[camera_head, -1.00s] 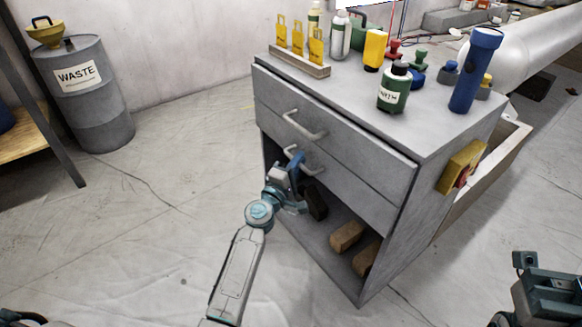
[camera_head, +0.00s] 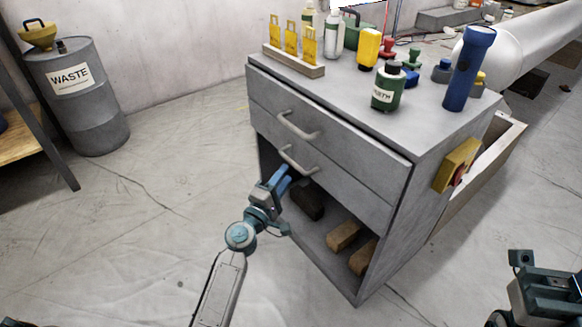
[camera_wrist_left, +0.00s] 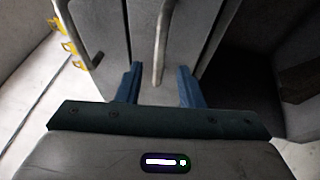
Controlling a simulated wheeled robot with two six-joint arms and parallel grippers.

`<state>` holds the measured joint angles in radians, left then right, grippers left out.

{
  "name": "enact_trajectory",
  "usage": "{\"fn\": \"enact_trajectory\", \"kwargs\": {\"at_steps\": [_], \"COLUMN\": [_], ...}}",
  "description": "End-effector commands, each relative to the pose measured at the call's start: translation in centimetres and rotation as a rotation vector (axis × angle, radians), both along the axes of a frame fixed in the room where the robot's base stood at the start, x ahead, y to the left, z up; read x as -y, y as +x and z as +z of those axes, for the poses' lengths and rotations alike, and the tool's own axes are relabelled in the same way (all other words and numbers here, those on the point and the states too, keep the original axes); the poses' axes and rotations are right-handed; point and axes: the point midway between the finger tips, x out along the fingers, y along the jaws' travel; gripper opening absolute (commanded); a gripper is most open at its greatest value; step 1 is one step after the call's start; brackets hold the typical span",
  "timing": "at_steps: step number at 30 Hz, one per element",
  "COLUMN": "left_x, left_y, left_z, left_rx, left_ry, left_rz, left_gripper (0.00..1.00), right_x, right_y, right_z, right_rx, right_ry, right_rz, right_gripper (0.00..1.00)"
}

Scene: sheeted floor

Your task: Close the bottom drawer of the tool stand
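The grey tool stand (camera_head: 420,190) has two drawers above an open shelf. The bottom drawer (camera_head: 345,187) is the lower front with a bar handle (camera_head: 298,161). It looks about flush with the stand, though a small gap would be hard to see. My left gripper (camera_head: 282,177) is just below and in front of that handle. In the left wrist view its two blue fingers (camera_wrist_left: 160,82) are apart, with the bar handle (camera_wrist_left: 160,45) lined up between them; contact cannot be told. My right gripper (camera_head: 545,285) is partly visible at the lower right, its fingers unclear.
The top drawer (camera_head: 325,122) seems to stand slightly proud. The stand's top holds bottles, a blue flashlight (camera_head: 468,70) and several tools. Wooden blocks (camera_head: 343,236) lie on the open shelf. A waste drum (camera_head: 75,100) stands at the left; the floor between is clear.

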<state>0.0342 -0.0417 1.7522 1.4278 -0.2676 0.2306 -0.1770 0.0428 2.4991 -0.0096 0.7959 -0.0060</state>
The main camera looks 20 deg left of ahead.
Motion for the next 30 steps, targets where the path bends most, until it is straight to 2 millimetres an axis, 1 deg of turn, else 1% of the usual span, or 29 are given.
{"fn": "enact_trajectory", "kwargs": {"at_steps": [1, 3, 6, 9, 13, 26, 28, 30], "left_x": [-0.3, -0.6, -0.9, -1.1, -1.1, -1.2, -1.6, -2.6], "left_y": [-1.0, -2.2, -3.4, -4.0, -4.3, -4.3, -4.4, -4.6], "left_z": [-0.4, -0.6, -0.8, -0.8, -0.8, -0.7, -0.2, 1.1], "left_rx": [-0.002, -0.002, -0.001, 0.001, 0.000, 0.003, 0.017, 0.053], "left_ry": [0.001, 0.001, 0.001, 0.000, 0.000, 0.005, 0.033, 0.097], "left_rz": [0.000, 0.000, 0.000, -0.001, -0.001, 0.004, 0.030, 0.092], "left_gripper": [0.34, 0.34, 0.34, 0.34, 0.34, 0.34, 0.34, 0.34], "right_x": [0.0, 0.0, 0.0, 0.0, 0.0, 0.0, 0.0, 0.0], "right_y": [0.0, 0.1, 0.1, 0.2, 0.2, 0.2, 0.2, 0.2], "right_z": [-0.2, -0.3, -0.5, -0.5, -0.5, -0.3, -0.3, -0.3], "right_rx": [-0.001, -0.003, -0.005, -0.005, -0.003, 0.006, 0.005, 0.004], "right_ry": [0.000, -0.001, 0.001, 0.003, 0.005, 0.011, 0.010, 0.009], "right_rz": [-0.001, -0.001, -0.002, -0.004, -0.005, -0.006, -0.006, -0.006], "right_gripper": [0.00, 0.00, 0.00, 0.00, 0.00, 0.00, 0.00, 0.00]}}
